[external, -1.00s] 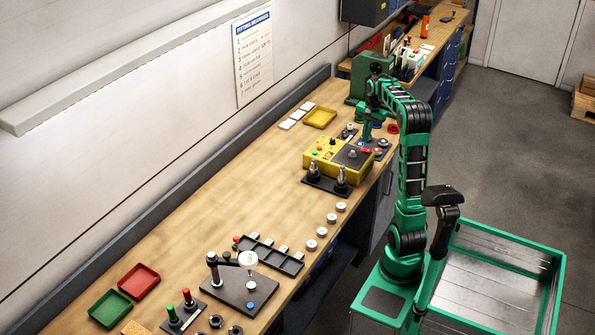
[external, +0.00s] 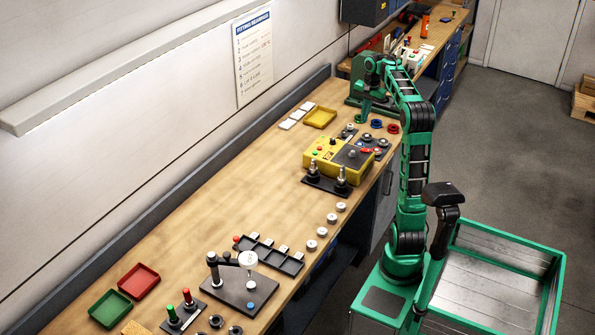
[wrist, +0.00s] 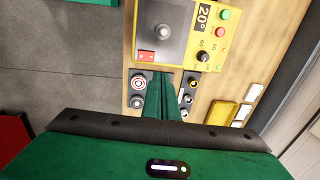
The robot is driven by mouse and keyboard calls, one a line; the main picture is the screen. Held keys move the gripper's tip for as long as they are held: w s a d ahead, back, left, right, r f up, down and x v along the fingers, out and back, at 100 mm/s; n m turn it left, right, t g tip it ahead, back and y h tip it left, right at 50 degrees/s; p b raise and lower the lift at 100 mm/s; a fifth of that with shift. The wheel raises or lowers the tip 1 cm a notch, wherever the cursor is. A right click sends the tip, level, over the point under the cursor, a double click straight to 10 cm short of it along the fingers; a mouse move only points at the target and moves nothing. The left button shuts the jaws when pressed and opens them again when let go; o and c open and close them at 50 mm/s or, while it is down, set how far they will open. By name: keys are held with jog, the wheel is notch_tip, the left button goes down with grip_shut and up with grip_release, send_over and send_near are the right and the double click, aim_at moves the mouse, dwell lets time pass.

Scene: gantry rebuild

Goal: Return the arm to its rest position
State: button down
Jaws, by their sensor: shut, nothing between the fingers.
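My green arm rises from its base at the lower right in the external view and bends over the far part of the bench. My gripper (external: 365,108) points down, above the bench by the green machine. In the wrist view my gripper (wrist: 164,78) shows its green fingers together with nothing between them. The fingertips appear over the area beside the yellow box (wrist: 180,30), between two dark plates with round parts (wrist: 138,88).
The yellow box (external: 340,158) stands on the wooden bench (external: 210,190), nearer than my gripper. A green machine (external: 358,90) stands close behind it. A yellow tray (external: 320,117) lies to the left. Red and blue rings (external: 393,127) lie to the right. The bench middle is clear.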

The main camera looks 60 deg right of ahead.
dwell(0.3)
jog(key=s+a+f+n, duration=0.3)
jog(key=a, duration=0.5)
jog(key=s+a+f+n, duration=0.2)
jog(key=a+f, duration=0.2)
jog(key=a, duration=0.4)
jog(key=s+a+f+n, duration=0.3)
jog(key=s+a+f, duration=0.2)
jog(key=s, duration=0.3)
jog(key=s+a+f+n+g, duration=0.1)
jog(key=s+a+f+n, duration=0.2)
jog(key=s+a+f, duration=0.3)
jog(key=shift+s+a+f+n, duration=0.15)
jog(key=shift+s+f+n, duration=0.15)
jog(key=shift+s+f, duration=0.55)
jog(key=shift+w+f, duration=0.25)
jog(key=shift+w, duration=0.35)
